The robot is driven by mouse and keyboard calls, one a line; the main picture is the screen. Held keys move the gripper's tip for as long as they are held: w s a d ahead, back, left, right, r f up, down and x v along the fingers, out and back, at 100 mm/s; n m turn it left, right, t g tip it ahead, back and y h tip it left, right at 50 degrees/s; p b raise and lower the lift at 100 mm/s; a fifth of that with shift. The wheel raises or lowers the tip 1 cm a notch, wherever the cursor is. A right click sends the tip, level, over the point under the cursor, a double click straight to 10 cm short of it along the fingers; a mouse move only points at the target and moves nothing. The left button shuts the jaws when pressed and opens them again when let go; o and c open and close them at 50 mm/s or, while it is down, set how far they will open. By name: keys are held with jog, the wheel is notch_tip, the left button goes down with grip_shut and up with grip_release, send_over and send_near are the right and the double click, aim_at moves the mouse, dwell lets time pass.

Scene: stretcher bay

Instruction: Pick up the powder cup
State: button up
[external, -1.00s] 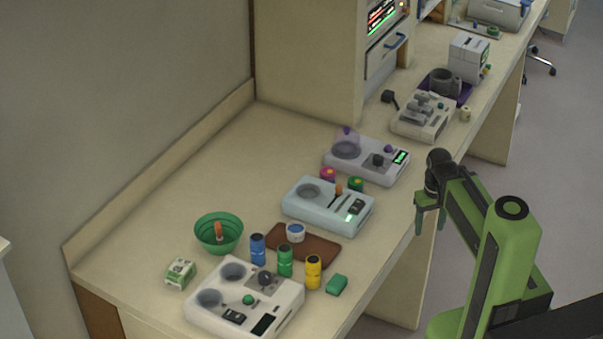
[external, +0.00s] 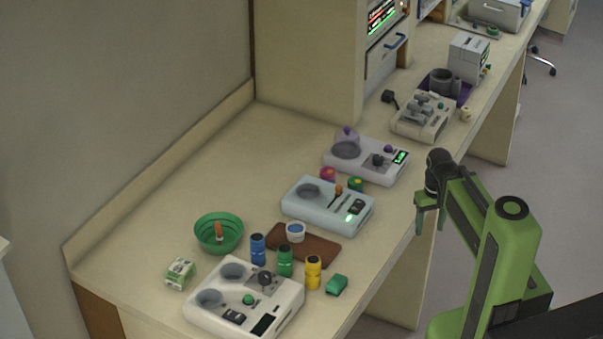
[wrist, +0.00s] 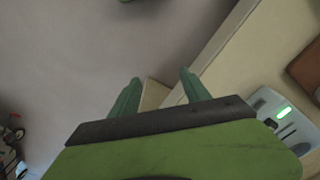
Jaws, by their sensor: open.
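A small white cup with blue inside (external: 295,232), which looks like the powder cup, stands upright at the back left of a brown board (external: 322,250) on the bench. My gripper (external: 430,219) is open and empty beyond the bench's front edge, well to the right of the cup, with its fingers pointing down. In the wrist view my gripper (wrist: 158,78) has its two green fingers apart, with only floor and the bench edge between and beyond them. The cup does not show in the wrist view.
Blue (external: 258,249), green (external: 285,261) and yellow (external: 313,271) jars stand in front of the board. A green bowl (external: 204,236) is to the left. A pale blue device (external: 297,212) stands behind the board and a white device (external: 203,319) in front. The bench's back left is clear.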

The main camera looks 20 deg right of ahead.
jog(key=w+a+r+m+y+p, duration=0.3)
jog(key=w+a+r+m+p, duration=0.15)
jog(key=w+a+m, duration=0.95)
jog(key=w+a+r+m+y+p, duration=0.1)
jog(key=w+a+r+m+p, duration=0.3)
jog(key=a, duration=0.4)
jog(key=n+b, duration=0.2)
jog(key=b, duration=0.7)
send_over(303, 228)
jog(key=shift+g+y, duration=0.3)
jog(key=shift+g, duration=0.1)
notch_tip(303, 228, down, 8)
jog(key=shift+r, duration=0.2)
jog(key=shift+s+a+f+b, duration=0.1)
jog(key=shift+a+f+b, duration=0.15)
jog(key=shift+b, duration=0.15)
